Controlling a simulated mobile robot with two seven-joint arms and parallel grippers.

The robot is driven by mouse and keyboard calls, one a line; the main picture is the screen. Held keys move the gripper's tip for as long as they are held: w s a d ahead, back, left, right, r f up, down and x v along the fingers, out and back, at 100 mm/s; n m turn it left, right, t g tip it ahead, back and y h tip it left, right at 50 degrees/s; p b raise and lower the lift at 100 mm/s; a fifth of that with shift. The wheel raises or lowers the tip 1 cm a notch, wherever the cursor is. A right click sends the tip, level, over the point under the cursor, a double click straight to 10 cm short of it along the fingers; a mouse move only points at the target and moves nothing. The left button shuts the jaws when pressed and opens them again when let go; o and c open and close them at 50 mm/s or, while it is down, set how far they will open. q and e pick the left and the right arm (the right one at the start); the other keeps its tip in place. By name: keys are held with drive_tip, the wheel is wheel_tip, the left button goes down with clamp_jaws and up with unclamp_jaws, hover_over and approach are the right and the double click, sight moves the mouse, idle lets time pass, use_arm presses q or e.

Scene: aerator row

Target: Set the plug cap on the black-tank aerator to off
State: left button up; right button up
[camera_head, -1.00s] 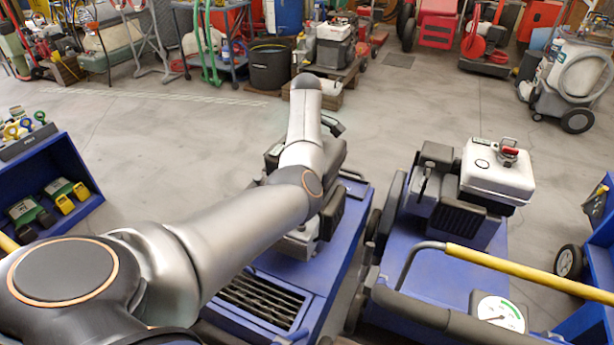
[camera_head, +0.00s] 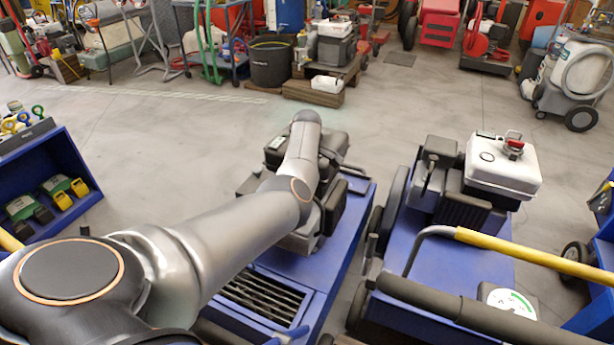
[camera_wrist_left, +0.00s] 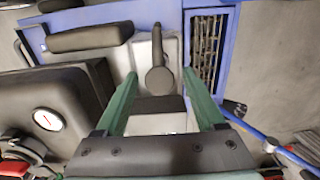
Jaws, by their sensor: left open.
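The black-tank aerator (camera_head: 335,143) stands in the middle of the head view, partly hidden behind my left arm. In the left wrist view its black tank (camera_wrist_left: 78,88) with a round white gauge lies to the left. A dark, round-ended part that looks like the plug cap (camera_wrist_left: 159,80) shows against a pale grey housing. My left gripper (camera_wrist_left: 160,76) has two green fingers, open, one on each side of this part, with visible gaps. I cannot tell how far above it the fingers are. The left gripper is hidden in the head view. My right gripper is not in view.
A white-tank aerator (camera_head: 502,166) stands to the right. A yellow-gripped handle bar (camera_head: 530,255) crosses in front of it. A blue shelf (camera_head: 62,165) with green and yellow items is at the left. The floor behind the aerators is clear.

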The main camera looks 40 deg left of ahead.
use_arm(q)
drive_tip(key=shift+c, duration=0.3)
clamp_jaws()
idle(0.4)
idle(0.8)
